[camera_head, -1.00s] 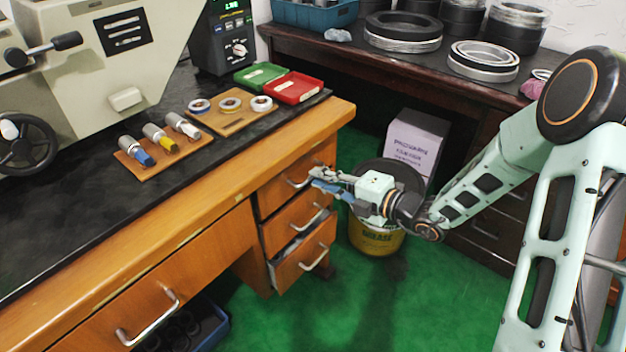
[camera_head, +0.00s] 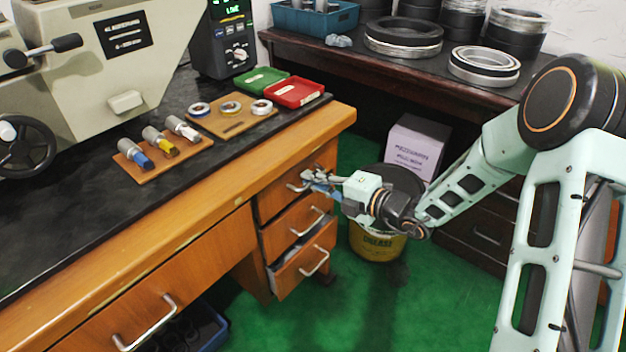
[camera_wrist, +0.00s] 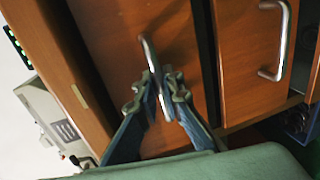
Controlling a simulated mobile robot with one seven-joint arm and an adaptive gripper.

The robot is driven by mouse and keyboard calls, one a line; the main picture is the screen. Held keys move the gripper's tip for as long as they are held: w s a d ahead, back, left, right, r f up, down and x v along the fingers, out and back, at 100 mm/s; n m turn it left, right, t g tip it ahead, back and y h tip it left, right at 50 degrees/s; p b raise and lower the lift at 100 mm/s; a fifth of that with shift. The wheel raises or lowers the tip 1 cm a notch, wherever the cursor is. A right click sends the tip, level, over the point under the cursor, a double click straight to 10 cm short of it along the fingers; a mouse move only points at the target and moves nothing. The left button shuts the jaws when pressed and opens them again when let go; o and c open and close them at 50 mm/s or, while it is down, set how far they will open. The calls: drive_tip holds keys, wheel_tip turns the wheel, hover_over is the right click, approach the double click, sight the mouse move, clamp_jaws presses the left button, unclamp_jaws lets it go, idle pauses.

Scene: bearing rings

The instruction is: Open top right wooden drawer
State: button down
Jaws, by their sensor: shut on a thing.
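The top right wooden drawer (camera_head: 273,198) is the uppermost of a stack under the right end of the wooden bench, and it looks closed or nearly so. Its metal handle (camera_head: 293,187) is at my gripper (camera_head: 309,181). In the wrist view the drawer front (camera_wrist: 120,45) faces the camera, with the handle (camera_wrist: 150,60) running between the fingertips of my gripper (camera_wrist: 158,92). The fingers are shut on the handle, which they partly hide.
The middle drawer (camera_head: 296,226) and the bottom drawer (camera_head: 303,262) sit below; the bottom one is slightly out. A yellow grease bucket (camera_head: 378,246) and a box (camera_head: 415,148) stand on the green floor to the right. Floor before the drawers is clear.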

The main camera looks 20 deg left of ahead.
drive_tip(key=shift+d, duration=0.1)
drive_tip(key=f+p+v, duration=0.2)
drive_tip(key=p+v, duration=0.2)
drive_tip(key=v, duration=0.6)
drive_tip(key=d+f+p+v, duration=0.1)
drive_tip(key=p+v, duration=0.3)
drive_tip(key=v, duration=0.7)
drive_tip(key=f+p+v, duration=0.3)
drive_tip(key=p+v, duration=0.1)
drive_tip(key=v, duration=0.7)
drive_tip(key=shift+s+d+f, duration=0.15)
drive_tip(key=shift+s+f, duration=0.15)
drive_tip(key=shift+f, duration=0.05)
drive_tip(key=c, duration=2.3)
unclamp_jaws()
drive_tip(key=shift+c, duration=0.2)
drive_tip(key=shift+d, duration=0.1)
drive_tip(key=v, duration=1.2)
drive_tip(key=shift+w, duration=0.1)
